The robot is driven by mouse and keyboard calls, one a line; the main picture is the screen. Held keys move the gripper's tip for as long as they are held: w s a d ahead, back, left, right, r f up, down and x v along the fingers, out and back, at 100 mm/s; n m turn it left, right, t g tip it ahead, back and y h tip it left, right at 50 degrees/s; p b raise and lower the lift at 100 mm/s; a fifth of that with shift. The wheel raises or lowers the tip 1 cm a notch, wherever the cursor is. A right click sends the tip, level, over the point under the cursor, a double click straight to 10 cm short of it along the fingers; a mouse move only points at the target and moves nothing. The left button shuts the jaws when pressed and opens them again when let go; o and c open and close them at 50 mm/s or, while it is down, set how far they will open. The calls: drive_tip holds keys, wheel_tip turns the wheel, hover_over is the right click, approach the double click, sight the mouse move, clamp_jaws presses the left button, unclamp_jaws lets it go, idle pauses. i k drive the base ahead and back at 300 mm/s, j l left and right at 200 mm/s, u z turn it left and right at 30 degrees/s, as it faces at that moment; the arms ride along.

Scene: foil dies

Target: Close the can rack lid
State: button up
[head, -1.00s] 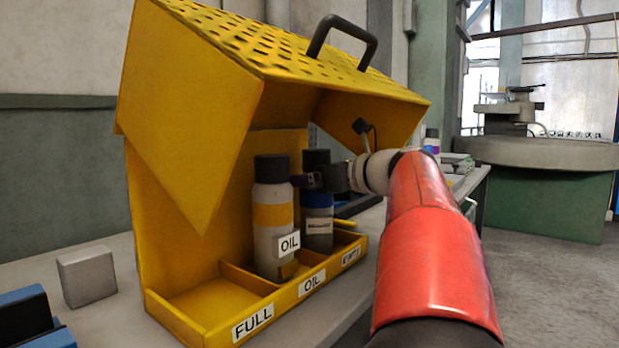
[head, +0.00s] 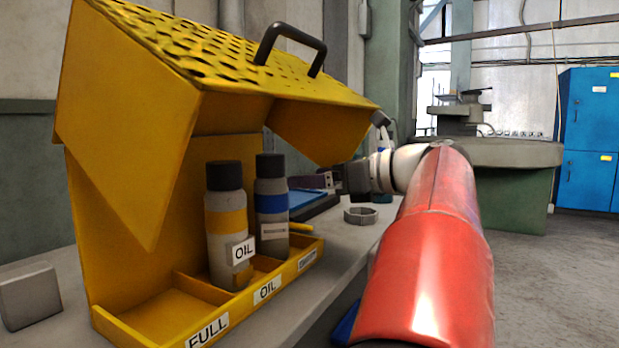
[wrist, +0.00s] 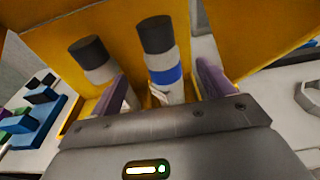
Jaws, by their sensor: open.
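The yellow can rack (head: 130,325) stands on the bench with its perforated lid (head: 215,55) raised and tilted over it. A black handle (head: 290,42) is on the lid's top. A yellow-banded bottle (head: 227,222) stands in the OIL compartment. A blue-banded bottle (head: 271,205) stands behind and to its right, in the compartment toward the right end; it also shows in the wrist view (wrist: 163,72). My gripper (head: 312,182) is open and empty, below the lid's right side and right of the bottles. In the wrist view its fingers (wrist: 165,95) point toward the bottles.
A grey block (head: 28,297) sits on the bench left of the rack. The FULL compartment (head: 165,312) is empty. A blue cabinet (head: 590,140) stands far right.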

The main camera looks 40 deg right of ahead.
sight(137, 83)
drive_tip(key=k+l, duration=0.25)
drive_tip(key=k, duration=0.2)
drive_tip(key=k+l, duration=0.25)
drive_tip(key=k, duration=0.25)
